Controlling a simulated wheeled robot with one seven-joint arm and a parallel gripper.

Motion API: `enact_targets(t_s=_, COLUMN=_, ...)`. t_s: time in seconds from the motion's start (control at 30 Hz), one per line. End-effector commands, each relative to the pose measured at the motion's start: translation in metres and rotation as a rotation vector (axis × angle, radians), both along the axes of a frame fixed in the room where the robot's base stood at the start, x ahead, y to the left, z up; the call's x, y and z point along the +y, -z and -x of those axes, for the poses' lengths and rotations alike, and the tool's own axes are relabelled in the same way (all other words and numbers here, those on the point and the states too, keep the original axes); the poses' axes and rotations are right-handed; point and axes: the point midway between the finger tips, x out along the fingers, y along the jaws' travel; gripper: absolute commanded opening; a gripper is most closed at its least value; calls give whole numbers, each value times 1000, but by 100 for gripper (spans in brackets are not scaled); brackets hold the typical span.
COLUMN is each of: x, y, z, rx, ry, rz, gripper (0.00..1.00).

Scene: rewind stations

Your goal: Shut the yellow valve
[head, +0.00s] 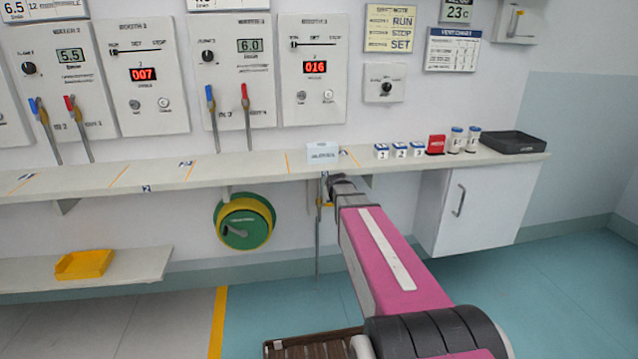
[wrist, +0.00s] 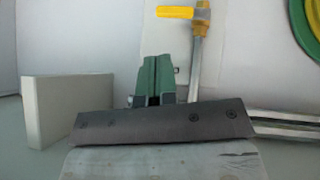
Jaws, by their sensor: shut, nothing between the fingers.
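The yellow valve (wrist: 201,17) sits on a metal pipe at the top of the wrist view, partly cut off by the frame edge. Its yellow handle (wrist: 175,12) points left in that picture, crosswise to the pipe (wrist: 196,65). In the head view the pipe (head: 318,245) hangs below the counter, and the valve shows only as a small yellow patch beside my arm. My gripper (wrist: 154,62) has its green fingers together and empty. It is apart from the handle in the wrist picture. In the head view my wrist hides most of the gripper near the counter's front edge.
The counter (head: 225,172) runs just above the pipe. A green and yellow reel (head: 244,221) is on the wall left of it. A white cabinet (head: 480,210) stands to the right. A low shelf (head: 135,265) holds a yellow tray (head: 84,264). Floor between is clear.

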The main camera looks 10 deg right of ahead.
Motion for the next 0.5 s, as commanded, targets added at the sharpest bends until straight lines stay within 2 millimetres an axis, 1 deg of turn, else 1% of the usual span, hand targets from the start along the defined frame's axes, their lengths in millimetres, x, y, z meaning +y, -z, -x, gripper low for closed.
enact_targets(t_s=0.07, x=6, y=11, z=22, rx=47, ry=5, rz=-15, gripper=0)
enact_targets(t_s=0.17, x=20, y=35, z=66, rx=158, ry=20, rz=-52, gripper=0)
enact_targets(t_s=0.2, x=27, y=46, z=88, rx=217, ry=26, rz=-69, gripper=0)
enact_targets(t_s=0.27, x=37, y=61, z=124, rx=309, ry=36, rz=-96, gripper=0)
enact_targets(t_s=0.3, x=43, y=71, z=147, rx=368, ry=43, rz=-111, gripper=0)
enact_targets(t_s=0.37, x=52, y=82, z=180, rx=455, ry=53, rz=-135, gripper=0)
enact_targets(t_s=0.4, x=58, y=88, z=201, rx=509, ry=59, rz=-148, gripper=0)
enact_targets(t_s=0.5, x=69, y=99, z=244, rx=625, ry=69, rz=-174, gripper=0)
